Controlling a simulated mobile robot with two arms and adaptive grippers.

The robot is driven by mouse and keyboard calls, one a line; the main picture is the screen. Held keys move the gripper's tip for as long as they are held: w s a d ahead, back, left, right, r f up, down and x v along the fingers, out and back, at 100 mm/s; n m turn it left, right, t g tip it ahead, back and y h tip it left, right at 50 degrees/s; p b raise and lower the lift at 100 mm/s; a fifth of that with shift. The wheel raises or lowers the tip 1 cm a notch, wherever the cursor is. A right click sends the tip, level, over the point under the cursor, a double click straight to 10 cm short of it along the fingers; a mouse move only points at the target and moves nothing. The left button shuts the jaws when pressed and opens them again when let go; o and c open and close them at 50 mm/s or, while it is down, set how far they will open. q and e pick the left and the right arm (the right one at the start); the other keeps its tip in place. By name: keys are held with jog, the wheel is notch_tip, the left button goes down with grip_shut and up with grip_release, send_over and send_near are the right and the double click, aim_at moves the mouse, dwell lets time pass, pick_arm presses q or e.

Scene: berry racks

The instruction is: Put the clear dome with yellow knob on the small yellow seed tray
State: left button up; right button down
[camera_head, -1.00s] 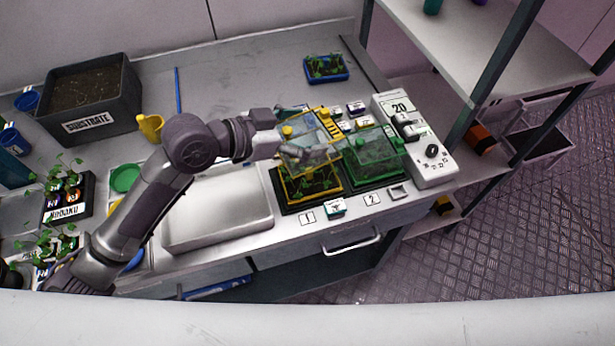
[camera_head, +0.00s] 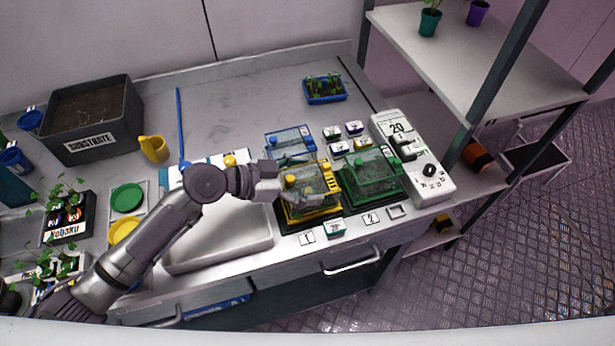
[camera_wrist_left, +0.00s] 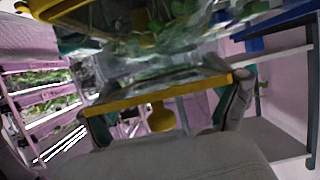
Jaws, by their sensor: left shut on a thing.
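The clear dome with yellow knob (camera_head: 319,176) is over the small yellow seed tray (camera_head: 313,214) at the bench front. It looks roughly level; I cannot tell whether it rests on the tray or hangs just above it. My left gripper (camera_head: 289,181) reaches in from the left and is shut on the dome near its top. The green seedlings look blurred through the clear walls. My right gripper is not in view.
A green-framed clear dome (camera_head: 371,172) stands close to the right, with a white scale (camera_head: 428,178) beyond it. A blue-framed dome (camera_head: 291,143) is behind. The back of the bench is largely clear.

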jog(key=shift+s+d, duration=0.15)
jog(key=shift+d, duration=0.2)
pick_arm(q)
jog(key=shift+f, duration=0.2)
jog(key=o, duration=0.9)
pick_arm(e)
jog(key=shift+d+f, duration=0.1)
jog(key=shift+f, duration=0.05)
pick_arm(q)
jog(key=shift+r, duration=0.1)
jog(key=shift+r, duration=0.15)
jog(key=shift+a, duration=0.3)
jog(key=b+v, duration=0.3)
jog(key=v, duration=0.8)
jog(key=shift+s+a+r+b, duration=0.1)
jog(key=shift+s+r+b, duration=0.1)
jog(key=shift+b, duration=0.15)
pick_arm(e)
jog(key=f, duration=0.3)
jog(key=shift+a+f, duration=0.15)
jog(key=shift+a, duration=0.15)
